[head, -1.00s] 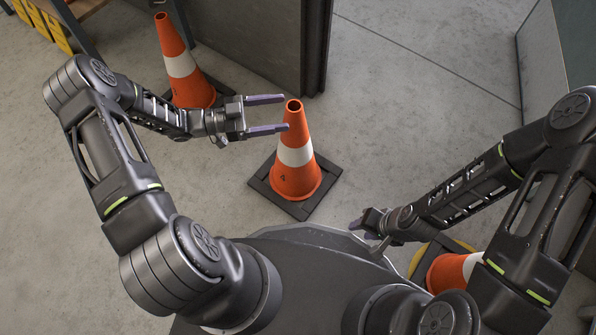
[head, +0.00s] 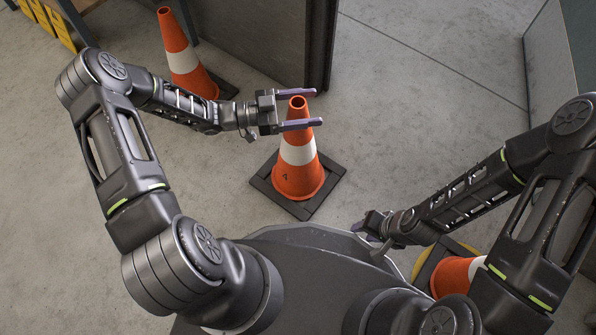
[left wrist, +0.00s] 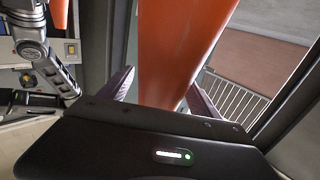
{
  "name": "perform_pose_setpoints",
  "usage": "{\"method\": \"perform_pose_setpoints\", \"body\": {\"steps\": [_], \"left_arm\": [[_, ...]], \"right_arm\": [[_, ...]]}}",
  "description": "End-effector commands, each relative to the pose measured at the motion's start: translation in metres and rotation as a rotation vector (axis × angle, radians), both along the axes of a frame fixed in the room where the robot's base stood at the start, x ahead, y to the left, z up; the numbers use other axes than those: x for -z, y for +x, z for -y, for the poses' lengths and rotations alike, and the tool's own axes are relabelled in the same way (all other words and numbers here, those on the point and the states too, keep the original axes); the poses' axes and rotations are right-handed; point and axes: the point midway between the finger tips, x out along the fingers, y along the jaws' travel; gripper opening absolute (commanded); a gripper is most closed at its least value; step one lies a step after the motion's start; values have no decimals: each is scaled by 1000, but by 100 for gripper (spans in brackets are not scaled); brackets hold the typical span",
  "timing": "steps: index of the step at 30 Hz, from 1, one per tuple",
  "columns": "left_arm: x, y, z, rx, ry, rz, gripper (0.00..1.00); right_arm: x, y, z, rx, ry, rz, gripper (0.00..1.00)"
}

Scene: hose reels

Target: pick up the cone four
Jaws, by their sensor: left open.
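Cone four (head: 298,178), orange with a white band and a dark 4 near its foot, stands upright on its dark square base in the middle of the head view. My left gripper (head: 300,108) is open, its two purple fingers on either side of the cone's top. In the left wrist view the cone's orange body (left wrist: 178,50) fills the space between the fingers, with no clear sign of a grip. My right gripper (head: 368,238) is low on the right, away from cone four, and looks open and empty.
Another orange cone (head: 180,55) stands behind my left forearm. A third cone (head: 450,275) is partly hidden under my right arm. A dark panel (head: 265,35) stands behind cone four. The grey floor (head: 420,120) to the right of it is clear.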

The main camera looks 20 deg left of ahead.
Motion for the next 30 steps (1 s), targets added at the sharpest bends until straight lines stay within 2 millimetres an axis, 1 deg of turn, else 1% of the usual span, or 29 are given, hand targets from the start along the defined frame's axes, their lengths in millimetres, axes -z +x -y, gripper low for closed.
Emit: {"method": "perform_pose_setpoints", "body": {"steps": [3, 20, 30], "left_arm": [[0, 2, 6, 1, 1, 0, 72], [0, 2, 5, 0, 1, -1, 72], [0, 2, 5, 0, 1, -1, 45]], "right_arm": [[2, 1, 0, 1, 0, 2, 36], [1, 1, 0, 1, 0, 2, 36], [1, 1, 0, 1, 0, 2, 36]]}}
